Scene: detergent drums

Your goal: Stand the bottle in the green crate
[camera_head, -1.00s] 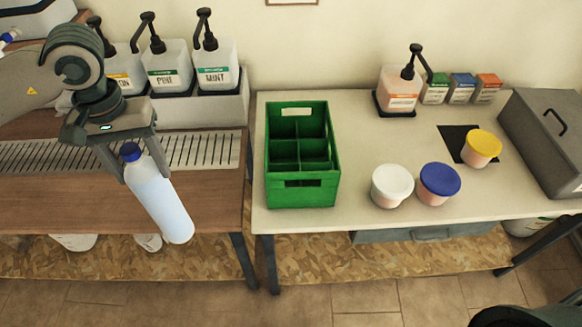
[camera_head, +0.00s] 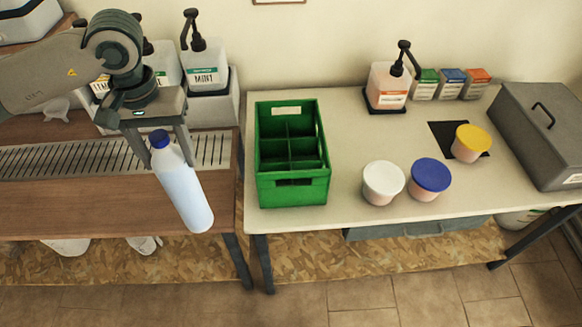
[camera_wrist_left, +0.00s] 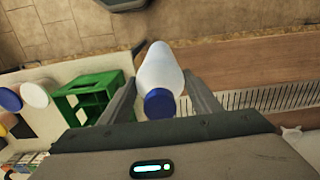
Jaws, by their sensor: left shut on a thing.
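The bottle (camera_head: 183,190) is white to pale blue with a dark blue cap. My left gripper (camera_head: 160,150) is shut on it near the cap and holds it tilted, its base toward the lower right, over the front of the wooden bench. In the left wrist view the bottle (camera_wrist_left: 160,72) shows between the two fingers. The green crate (camera_head: 291,192) stands upright on the pale table, right of the bottle and apart from it. Its visible compartments look empty. The crate also shows in the left wrist view (camera_wrist_left: 88,82). My right gripper is not in view.
Tubs with white (camera_head: 383,178), blue (camera_head: 430,175) and yellow (camera_head: 472,138) lids stand right of the crate. Pump dispensers stand behind the wooden bench (camera_head: 100,203). A gap separates the bench from the pale table (camera_head: 345,115). A grey box (camera_head: 540,135) is at far right.

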